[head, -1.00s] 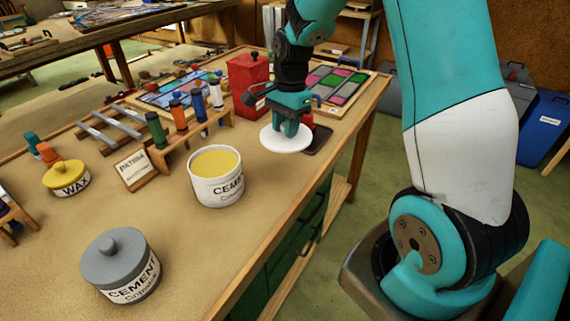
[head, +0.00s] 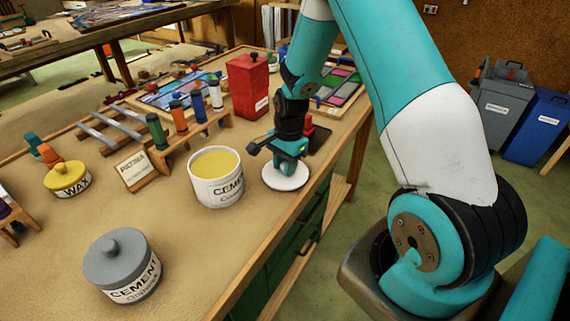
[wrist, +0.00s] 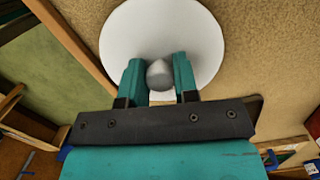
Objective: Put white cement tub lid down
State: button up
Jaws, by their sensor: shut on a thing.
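The white cement tub lid (head: 272,181) is a flat white disc, at the right edge of the bench, just right of the open cement tub. My gripper (head: 289,166) is above it, with its fingers down at the lid's middle. In the wrist view, my gripper (wrist: 159,78) is shut on the grey knob of the lid (wrist: 190,30). The lid looks level and is at or very near the bench top; I cannot tell whether it touches. The white cement tub (head: 217,190) stands open with yellow content showing.
A grey lidded cement tub (head: 121,266) stands at the front left. A yellow-lidded wax pot (head: 67,180), a rack of coloured tubes (head: 197,139) and a red canister (head: 247,86) stand farther back. The bench edge (wrist: 72,45) runs close beside the lid.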

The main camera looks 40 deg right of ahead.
jog(key=shift+f, duration=0.15)
jog(key=o, duration=0.9)
jog(key=shift+r, duration=0.45)
notch_tip(320, 180, up, 10)
jog(key=d+r+b, duration=0.1)
jog(key=s+a+r+n, duration=0.5)
jog(key=a+r+n, duration=0.25)
jog(key=a, duration=0.35)
jog(key=s+a+r+n+y, duration=0.1)
jog(key=s+a+n, duration=0.3)
jog(key=s+n, duration=0.1)
jog(key=s+a+r+n+y, duration=0.1)
jog(key=s+a+r+n, duration=0.1)
jog(key=s+a+n, duration=0.2)
jog(key=s+a+r+n, duration=0.1)
jog(key=s+a+n, duration=0.3)
jog(key=s+n, duration=0.3)
jog(key=shift+s+a+r+y, duration=0.25)
jog(key=shift+s+r+y, duration=0.15)
jog(key=shift+s, duration=0.25)
